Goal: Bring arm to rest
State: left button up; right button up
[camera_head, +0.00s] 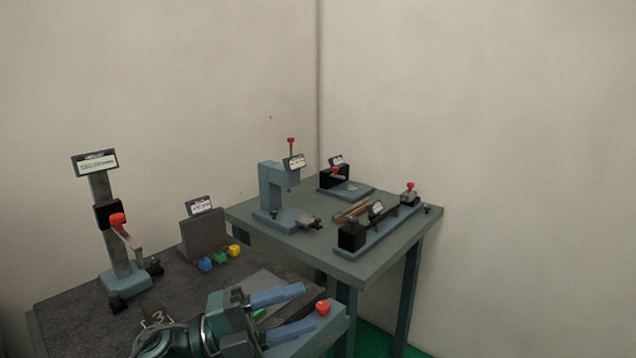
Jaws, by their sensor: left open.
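My left gripper (292,312) shows at the bottom centre of the head view, low over the front of the dark bench. Its two blue fingers are spread apart and point right. Nothing shows between them except the bench-side surface and a bit of green beneath. A red knob (323,307) stands just right of the fingertips, on a blue-grey part that the gripper partly hides. I cannot tell whether the lower finger touches that part. My right gripper is not in view.
A tall stand with a red knob (117,220) rises at the left of the dark bench (75,290). The green-grey table (375,268) behind holds a press (271,190) and a long fixture (380,232).

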pick_arm(q)
jog(key=s+a+f+n+t+y, duration=0.1)
jog(key=a+f+n+t+y, duration=0.2)
jog(key=f+n+t+y, duration=0.55)
jog(key=s+a+f+n+t+y, duration=0.1)
jog(key=a+f+n+t+y, duration=0.3)
jog(key=n, duration=0.9)
jog(key=s+a+f+n+g+y, duration=0.3)
jog(key=s+f+n+g, duration=0.3)
jog(key=s+f, duration=0.8)
notch_tip(320, 180, down, 4)
jog(key=shift+a+r+n+y+p, duration=0.2)
jog(key=shift+n+y+p, duration=0.35)
jog(key=shift+n, duration=0.7)
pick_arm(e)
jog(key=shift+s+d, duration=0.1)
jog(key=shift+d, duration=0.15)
pick_arm(q)
jog(key=shift+s, duration=0.1)
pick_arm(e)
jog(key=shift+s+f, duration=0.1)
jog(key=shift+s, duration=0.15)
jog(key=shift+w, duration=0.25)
